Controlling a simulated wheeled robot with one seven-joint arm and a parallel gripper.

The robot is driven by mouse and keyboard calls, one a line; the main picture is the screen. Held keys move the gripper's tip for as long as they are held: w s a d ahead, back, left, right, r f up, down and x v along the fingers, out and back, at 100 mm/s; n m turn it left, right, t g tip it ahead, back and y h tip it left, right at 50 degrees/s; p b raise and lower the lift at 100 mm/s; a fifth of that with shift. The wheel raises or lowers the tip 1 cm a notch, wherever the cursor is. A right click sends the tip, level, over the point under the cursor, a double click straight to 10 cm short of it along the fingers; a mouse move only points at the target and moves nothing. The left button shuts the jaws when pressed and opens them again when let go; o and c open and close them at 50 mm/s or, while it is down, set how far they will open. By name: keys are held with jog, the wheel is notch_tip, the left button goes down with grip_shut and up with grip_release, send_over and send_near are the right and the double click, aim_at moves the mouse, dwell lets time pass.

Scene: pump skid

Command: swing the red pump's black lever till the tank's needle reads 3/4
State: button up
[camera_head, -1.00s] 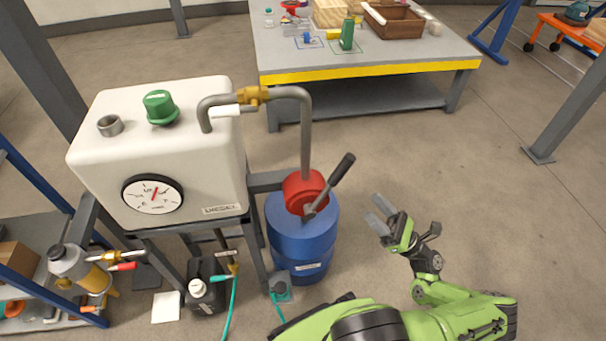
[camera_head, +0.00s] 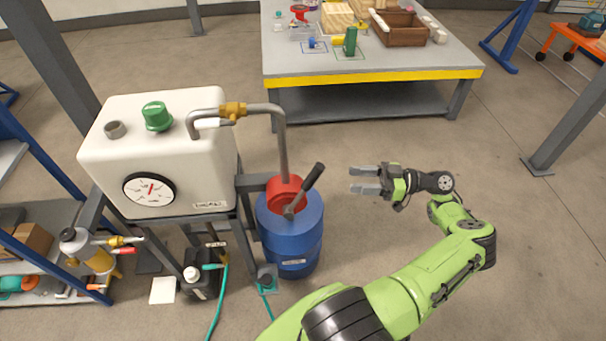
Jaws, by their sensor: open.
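The red pump (camera_head: 284,187) sits on top of a blue drum (camera_head: 292,238). Its black lever (camera_head: 313,176) slants up and to the right from the pump, with a dark grip at its upper end. The white tank (camera_head: 160,125) stands left of it on a grey stand. Its round gauge (camera_head: 149,189) has a red needle tilted a little right of upright; the scale marks are too small to read. My gripper (camera_head: 364,180) is open and empty, to the right of the lever and apart from it. Its fingers point left toward the lever.
A grey pipe with a brass valve (camera_head: 233,110) runs from the tank top to the pump. A black canister (camera_head: 200,280) and teal hose (camera_head: 218,305) lie below the tank. A workbench (camera_head: 370,71) stands behind. Floor right of the drum is clear.

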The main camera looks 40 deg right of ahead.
aim_at(303, 190)
jog(key=p+x, duration=0.2)
jog(key=x, duration=1.2)
jog(key=shift+w, duration=0.2)
grip_shut()
